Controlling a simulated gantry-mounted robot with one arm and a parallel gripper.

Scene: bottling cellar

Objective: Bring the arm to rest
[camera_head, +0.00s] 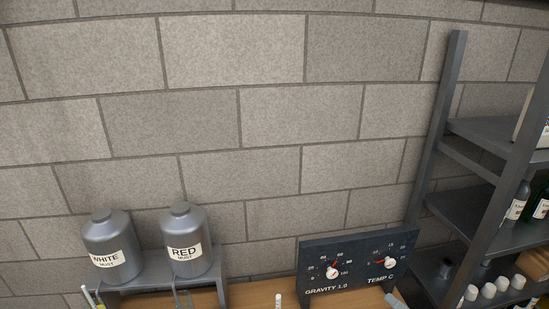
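My gripper and arm are not recognisable in the head camera view. I cannot tell whether the gripper is open or shut, or whether it holds anything. The view is mostly a grey block wall (200,120), with the top of a wooden bench (250,297) at the bottom edge.
Two grey containers, WHITE MUST (112,240) and RED MUST (187,236), stand on a grey stand (222,277) at lower left. A dark two-dial gauge panel (357,262) stands right of centre. A grey shelf rack (440,150) with bottles fills the right side.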

